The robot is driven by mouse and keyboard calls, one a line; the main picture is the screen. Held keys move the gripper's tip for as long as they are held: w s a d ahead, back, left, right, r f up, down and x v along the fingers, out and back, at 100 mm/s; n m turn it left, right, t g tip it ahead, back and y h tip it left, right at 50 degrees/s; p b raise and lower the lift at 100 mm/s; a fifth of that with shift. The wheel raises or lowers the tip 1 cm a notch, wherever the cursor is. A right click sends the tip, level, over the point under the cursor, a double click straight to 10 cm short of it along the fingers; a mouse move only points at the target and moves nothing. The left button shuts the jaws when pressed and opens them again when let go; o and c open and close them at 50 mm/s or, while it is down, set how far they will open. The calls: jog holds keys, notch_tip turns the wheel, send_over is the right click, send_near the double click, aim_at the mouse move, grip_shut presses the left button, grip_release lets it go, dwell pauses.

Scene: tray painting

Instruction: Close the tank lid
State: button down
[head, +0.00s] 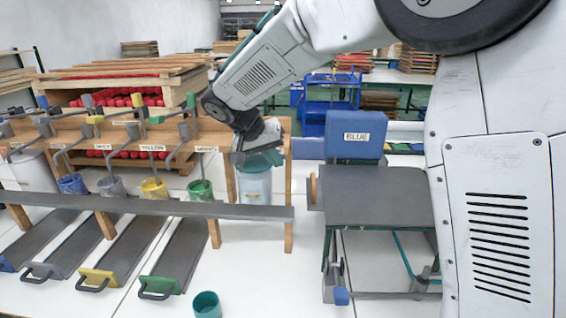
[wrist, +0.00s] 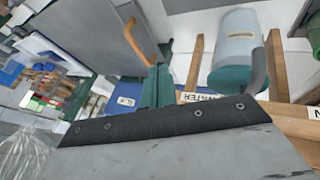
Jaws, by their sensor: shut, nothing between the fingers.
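A light blue cylinder (head: 254,186) with a pale label stands below my gripper (head: 258,153). Its teal top (head: 264,162) shows partly behind the fingers. In the wrist view the cylinder (wrist: 238,38) and its teal end (wrist: 232,79) appear at upper right, with a dark grey part crossing the edge. I cannot tell whether this is the tank. A dark grey panel (head: 372,198) lies on a stand to the right, in front of a blue block (head: 354,136) labelled BLUE. An orange wooden handle shows on the panel's left edge. My gripper is shut and empty.
A wooden rack (head: 130,125) with several coloured cups and levers stands at left. A dark bar (head: 180,208) runs across its front. Several dark trays with coloured handles slope toward me. A teal cup (head: 206,304) stands at the front. The white surface beside it is clear.

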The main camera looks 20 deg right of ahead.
jog(key=d+f, duration=0.7)
jog(key=d, duration=0.1)
jog(key=shift+f, duration=0.2)
jog(key=shift+w, duration=0.1)
